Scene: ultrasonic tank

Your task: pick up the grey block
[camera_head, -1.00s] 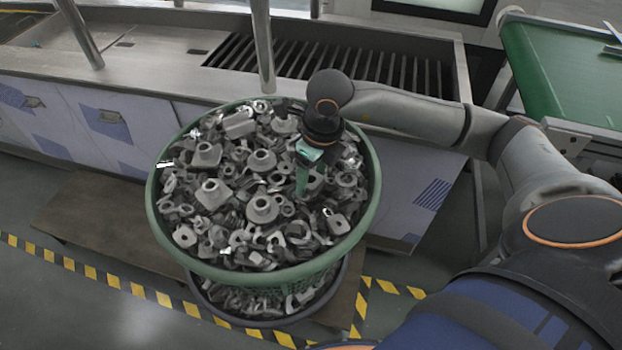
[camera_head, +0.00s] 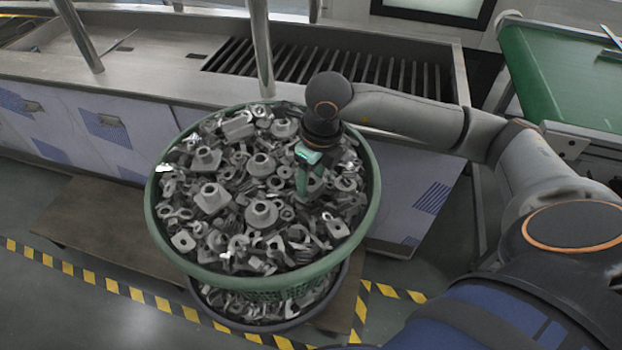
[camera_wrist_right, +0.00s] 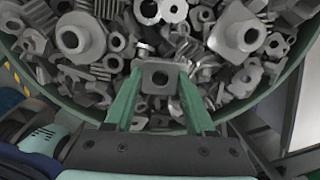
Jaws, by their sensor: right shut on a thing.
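A grey block (camera_wrist_right: 160,78) with a round hole shows in the right wrist view, between the green fingertips of my right gripper (camera_wrist_right: 158,92). The fingers are shut on it, one on each side. In the head view my right gripper (camera_head: 302,180) points down into the right part of the green basket (camera_head: 374,190), among the grey metal parts. There the block is hard to tell from the parts around it. I cannot tell how far it is above the parts beneath. My left gripper is not in view.
The round basket is heaped with several grey metal parts (camera_head: 262,213). Its rim surrounds my right gripper. A steel tank (camera_head: 160,60) with a slatted grate stands behind it. A green conveyor (camera_head: 565,75) is at the right. Yellow-black tape (camera_head: 120,290) marks the floor.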

